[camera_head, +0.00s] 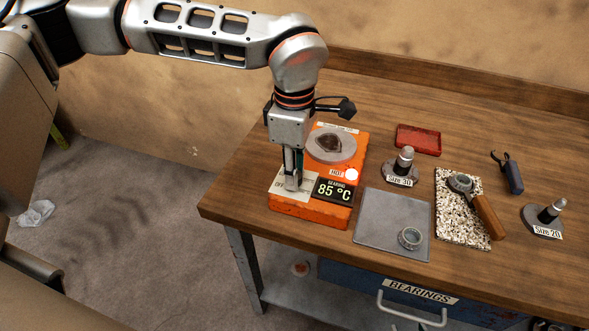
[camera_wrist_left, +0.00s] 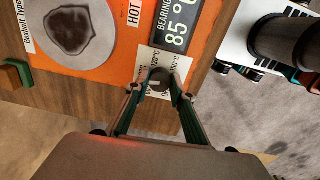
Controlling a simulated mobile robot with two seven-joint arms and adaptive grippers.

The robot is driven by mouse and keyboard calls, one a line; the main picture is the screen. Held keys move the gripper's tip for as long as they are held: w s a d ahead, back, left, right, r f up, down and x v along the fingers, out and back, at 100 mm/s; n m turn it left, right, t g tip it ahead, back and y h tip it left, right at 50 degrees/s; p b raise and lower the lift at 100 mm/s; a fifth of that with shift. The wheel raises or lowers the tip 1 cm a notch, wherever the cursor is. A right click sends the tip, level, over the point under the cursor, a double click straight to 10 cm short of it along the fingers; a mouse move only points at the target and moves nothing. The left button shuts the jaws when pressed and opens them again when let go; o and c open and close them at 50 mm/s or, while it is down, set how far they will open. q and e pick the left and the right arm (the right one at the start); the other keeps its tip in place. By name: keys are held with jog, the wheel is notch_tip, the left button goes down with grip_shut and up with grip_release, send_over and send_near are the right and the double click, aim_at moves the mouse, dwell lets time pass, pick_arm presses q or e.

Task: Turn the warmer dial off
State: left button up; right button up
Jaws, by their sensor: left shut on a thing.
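The orange bearing warmer (camera_head: 310,211) stands at the left end of the workbench, with a round grey plate (camera_head: 331,145) on top, a lit "HOT" lamp and a display (camera_head: 333,190) reading 85 °C. My left gripper (camera_head: 292,186) points down at its front left corner, covering the dial in the head view. In the left wrist view, the small dark round dial (camera_wrist_left: 160,79) sits on a pale label between my left fingertips (camera_wrist_left: 160,91), which are shut on it. Parts of the label's temperature marks are hidden. My right gripper is not in view.
A grey mat (camera_head: 391,216) with a metal ring (camera_head: 410,238) lies right of the warmer. Size stands (camera_head: 402,168), a red tray (camera_head: 418,139), a speckled mat (camera_head: 455,221) with a wooden-handled tool (camera_head: 487,214), and pliers-like tool (camera_head: 511,173) stand further right.

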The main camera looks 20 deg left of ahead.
pick_arm(q)
jog(key=n, duration=0.5)
jog(key=shift+n, duration=0.3)
jog(key=n, duration=0.4)
jog(key=shift+n+b, duration=0.3)
jog(key=n, duration=0.4)
jog(key=shift+n, duration=0.3)
jog(key=n, duration=0.3)
jog(key=shift+n, duration=1.9)
jog(key=o, duration=0.8)
